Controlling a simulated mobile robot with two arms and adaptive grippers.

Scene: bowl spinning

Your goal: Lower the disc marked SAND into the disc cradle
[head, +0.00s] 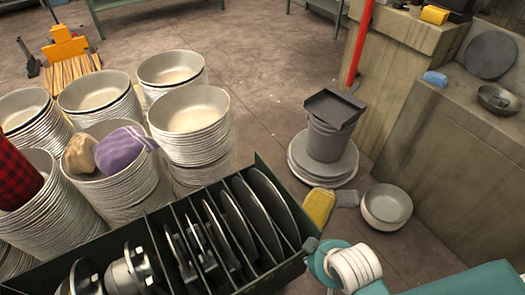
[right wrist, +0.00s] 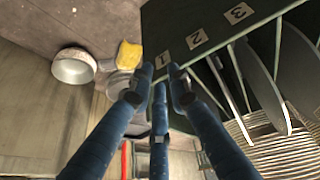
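A dark green slotted rack (head: 152,240) stands at the bottom of the head view, and I take it for the disc cradle. Several dark grey discs (head: 272,205) stand on edge in its right-hand slots. I can read no SAND mark on any disc. In the right wrist view the rack's end (right wrist: 215,22) carries labels 1, 2 and 3, with disc edges (right wrist: 278,75) beside it. My right gripper (right wrist: 160,78) has its three blue fingers apart, with nothing between them, near label 1. My left gripper is in neither view.
Stacks of pale bowls (head: 190,110) crowd the left, behind the rack. A grey bucket (head: 325,140) on round slabs, a yellow cloth (head: 319,205) and a pale bowl (head: 386,205) lie beyond its right end. A stone bench (head: 450,150) stands at right.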

